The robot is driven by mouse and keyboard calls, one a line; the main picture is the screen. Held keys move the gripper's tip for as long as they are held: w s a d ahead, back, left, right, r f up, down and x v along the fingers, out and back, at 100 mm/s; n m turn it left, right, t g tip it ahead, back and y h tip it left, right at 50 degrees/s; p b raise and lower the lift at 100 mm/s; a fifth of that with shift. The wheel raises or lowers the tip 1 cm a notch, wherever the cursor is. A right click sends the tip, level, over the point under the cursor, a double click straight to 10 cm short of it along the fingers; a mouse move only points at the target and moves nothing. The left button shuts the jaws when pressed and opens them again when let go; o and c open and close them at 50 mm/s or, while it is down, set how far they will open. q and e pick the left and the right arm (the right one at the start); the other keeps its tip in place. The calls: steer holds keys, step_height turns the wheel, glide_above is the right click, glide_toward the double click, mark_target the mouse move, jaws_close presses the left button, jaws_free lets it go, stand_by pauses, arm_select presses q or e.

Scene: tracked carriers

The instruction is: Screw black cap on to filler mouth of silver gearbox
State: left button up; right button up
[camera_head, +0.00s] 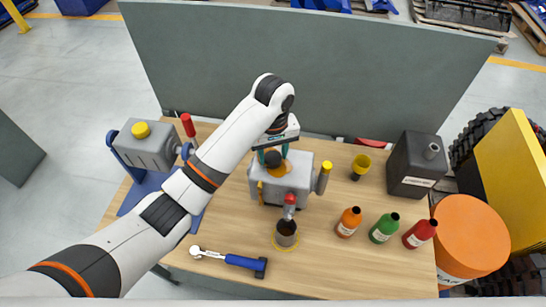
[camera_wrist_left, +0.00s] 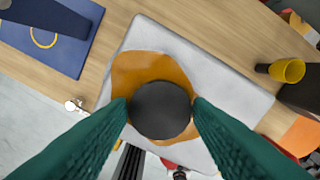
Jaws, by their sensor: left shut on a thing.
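The silver gearbox (camera_head: 298,180) stands mid-table, a light grey block with an amber patch (camera_head: 276,170) on top. In the left wrist view its pale top (camera_wrist_left: 235,95) spreads beneath my fingers, with the amber patch (camera_wrist_left: 135,70) around the cap. My left gripper (camera_head: 272,156) comes down over it from above. Its green fingers are shut on the round black cap (camera_wrist_left: 161,110), which also shows in the head view (camera_head: 272,160). The filler mouth is hidden beneath the cap, and I cannot tell whether they touch. My right gripper is not in view.
A grey unit with a yellow knob (camera_head: 141,130) stands at left. A torque wrench (camera_head: 232,259), dark cup (camera_head: 286,235), orange (camera_head: 349,222), green (camera_head: 384,228) and red (camera_head: 419,233) bottles, yellow funnel (camera_head: 361,165) and dark canister (camera_head: 415,165) surround the gearbox. A grey panel (camera_head: 300,70) closes the back.

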arm_select(q)
steer(key=m, duration=0.7)
steer(key=shift+m, duration=1.2)
steer(key=m, duration=0.9)
steer(key=shift+m, duration=0.4)
